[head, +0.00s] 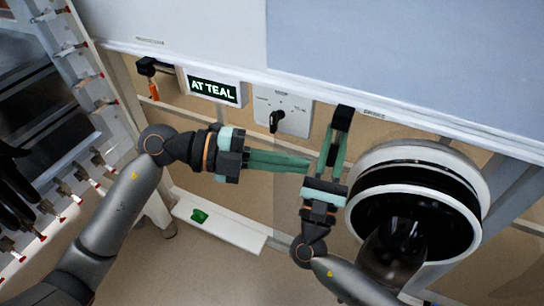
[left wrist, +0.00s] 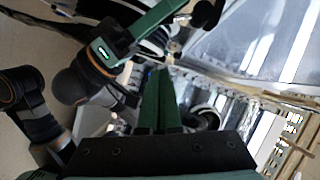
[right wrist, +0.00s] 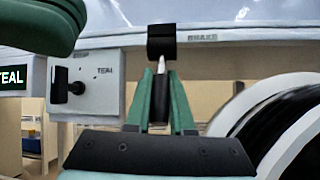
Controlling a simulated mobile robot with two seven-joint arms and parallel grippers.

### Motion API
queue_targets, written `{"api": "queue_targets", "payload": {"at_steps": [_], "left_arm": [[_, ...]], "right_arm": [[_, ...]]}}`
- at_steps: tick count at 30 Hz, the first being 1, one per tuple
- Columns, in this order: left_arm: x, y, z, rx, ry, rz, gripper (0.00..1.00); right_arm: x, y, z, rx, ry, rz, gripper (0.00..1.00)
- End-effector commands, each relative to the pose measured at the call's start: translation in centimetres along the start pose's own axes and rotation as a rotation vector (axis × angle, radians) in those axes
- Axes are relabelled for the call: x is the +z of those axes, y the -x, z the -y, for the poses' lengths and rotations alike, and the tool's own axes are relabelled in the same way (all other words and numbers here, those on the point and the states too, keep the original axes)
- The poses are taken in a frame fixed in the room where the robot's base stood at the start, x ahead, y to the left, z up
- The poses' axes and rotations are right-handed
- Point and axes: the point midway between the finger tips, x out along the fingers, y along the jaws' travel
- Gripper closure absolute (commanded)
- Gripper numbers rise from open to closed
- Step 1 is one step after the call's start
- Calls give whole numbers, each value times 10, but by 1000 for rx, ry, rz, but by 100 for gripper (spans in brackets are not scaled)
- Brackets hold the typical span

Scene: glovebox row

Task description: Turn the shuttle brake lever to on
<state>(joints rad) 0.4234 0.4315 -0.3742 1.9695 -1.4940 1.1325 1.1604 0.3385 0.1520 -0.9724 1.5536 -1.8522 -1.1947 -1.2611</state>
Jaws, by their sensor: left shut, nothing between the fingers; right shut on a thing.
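The brake lever (right wrist: 160,85) hangs from a black block under the BRAKE label in the right wrist view, its grip pointing down. My right gripper (right wrist: 161,95) is shut on that grip, one green finger on each side. In the head view, the black block (head: 343,115) is at the tips of my right gripper (head: 334,135), below the panel edge. My left gripper (head: 308,164) is shut and empty, its fingertips pointing right, close to my right gripper in the picture. Its closed fingers also show in the left wrist view (left wrist: 157,88).
Left of the lever is a switch plate (head: 295,118) with a black knob (head: 277,120). A lit sign (head: 214,90) reads AT TEAL. An orange-tipped handle (head: 153,90) hangs farther left. A large round port (head: 478,180) stands close on the right. A green item (head: 199,216) lies on a low white ledge (head: 225,230).

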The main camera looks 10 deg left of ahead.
Motion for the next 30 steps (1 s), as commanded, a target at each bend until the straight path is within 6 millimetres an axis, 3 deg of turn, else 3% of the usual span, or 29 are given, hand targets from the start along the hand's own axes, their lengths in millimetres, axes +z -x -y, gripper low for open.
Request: {"api": "queue_targets", "payload": {"at_steps": [6, 15, 30], "left_arm": [[1, -48, 2, -3, 1, -2, 100], [34, -52, 1, -1, 2, 0, 100], [40, -53, 0, -1, 0, 0, 100]], "right_arm": [[3, -4, 1, -4, -2, 7, 100], [3, -4, 1, -4, -2, 8, 100], [3, -4, 1, -5, -3, 8, 100]]}}
